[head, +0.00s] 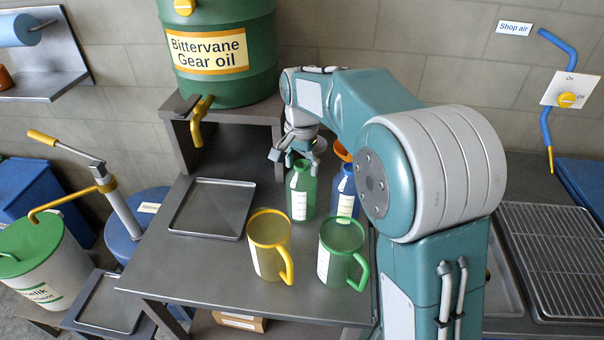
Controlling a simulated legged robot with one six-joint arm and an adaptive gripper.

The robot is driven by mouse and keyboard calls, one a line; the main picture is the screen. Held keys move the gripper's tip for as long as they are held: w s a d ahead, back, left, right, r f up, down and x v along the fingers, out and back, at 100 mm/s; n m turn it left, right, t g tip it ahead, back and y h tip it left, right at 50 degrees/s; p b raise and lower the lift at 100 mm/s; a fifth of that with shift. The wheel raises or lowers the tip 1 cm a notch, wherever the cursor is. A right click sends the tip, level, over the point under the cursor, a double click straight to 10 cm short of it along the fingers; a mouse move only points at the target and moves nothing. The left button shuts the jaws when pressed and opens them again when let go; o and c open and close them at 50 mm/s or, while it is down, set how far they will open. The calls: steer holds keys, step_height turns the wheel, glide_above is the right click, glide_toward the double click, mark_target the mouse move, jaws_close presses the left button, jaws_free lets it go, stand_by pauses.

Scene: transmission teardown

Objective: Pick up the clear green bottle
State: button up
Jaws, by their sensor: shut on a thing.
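The clear green bottle (300,194) stands upright on the grey workbench (205,258), with a white label strip on its side. My gripper (300,164) is at the bottle's top, shut on its neck area. The bottle's base looks to be at or very near the bench top; I cannot tell if there is a gap. My arm comes down from above and behind on the right.
A blue bottle (345,190) stands close at the right, partly behind my arm. A yellow-rimmed jug (268,245) and a green-rimmed jug (340,250) stand in front. An empty metal tray (212,208) lies at the left. A green gear oil drum (220,60) stands behind.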

step_height(320, 180, up, 10)
steer(key=shift+f, duration=0.25)
jaws_close()
steer(key=o, duration=0.9)
jaws_free()
step_height(320, 180, up, 12)
steer(key=shift+w+f, duration=0.1)
steer(key=shift+f, duration=0.1)
steer(key=shift+r, duration=0.15)
steer(key=c, duration=0.5)
steer(key=n, duration=1.2)
glide_toward(291, 172)
step_height(291, 172, down, 10)
steer(key=shift+f, duration=0.2)
